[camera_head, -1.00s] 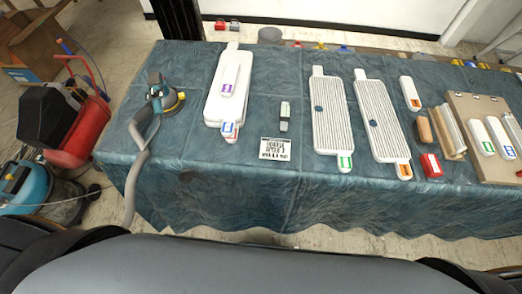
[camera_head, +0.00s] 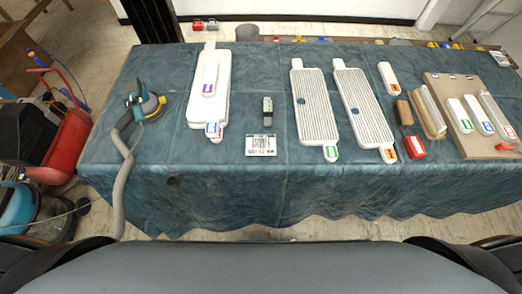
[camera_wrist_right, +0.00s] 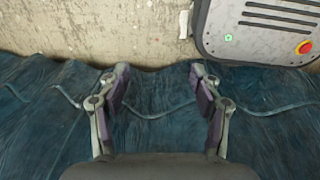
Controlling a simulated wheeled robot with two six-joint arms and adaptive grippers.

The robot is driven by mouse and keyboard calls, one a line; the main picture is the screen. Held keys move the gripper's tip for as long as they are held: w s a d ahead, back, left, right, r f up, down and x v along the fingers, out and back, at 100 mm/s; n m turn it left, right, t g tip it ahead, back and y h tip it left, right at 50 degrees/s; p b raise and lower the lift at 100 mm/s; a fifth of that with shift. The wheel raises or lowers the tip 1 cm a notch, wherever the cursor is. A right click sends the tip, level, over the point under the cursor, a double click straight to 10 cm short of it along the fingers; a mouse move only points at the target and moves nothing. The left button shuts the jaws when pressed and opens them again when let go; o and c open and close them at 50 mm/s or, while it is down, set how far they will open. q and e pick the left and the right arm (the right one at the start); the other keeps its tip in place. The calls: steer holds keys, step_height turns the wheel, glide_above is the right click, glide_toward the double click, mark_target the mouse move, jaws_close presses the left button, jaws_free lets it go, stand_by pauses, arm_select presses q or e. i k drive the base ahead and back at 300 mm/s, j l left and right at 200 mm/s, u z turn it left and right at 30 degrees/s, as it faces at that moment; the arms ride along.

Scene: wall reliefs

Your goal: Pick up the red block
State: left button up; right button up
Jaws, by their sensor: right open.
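The red block (camera_head: 414,147) lies on the blue cloth-covered table (camera_head: 215,172) right of centre, near the front edge in the head view. It is just below a brown block and right of the orange-labelled end of a ribbed white panel. My right gripper (camera_wrist_right: 159,82) shows in the right wrist view, open with its two fingers wide apart and nothing between them. Blue cloth and bare floor lie beyond it. The red block is not in the wrist view, and neither gripper shows in the head view.
Ribbed white panels (camera_head: 316,107) (camera_head: 364,108), a brown block (camera_head: 404,112) and a tan board (camera_head: 463,142) surround the red block. A white case (camera_head: 210,100), a black-and-green item (camera_head: 267,107) and a sander with a hose (camera_head: 143,105) lie farther left. Bare cloth is in front.

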mark_target(413, 148)
steer(key=z, duration=1.65)
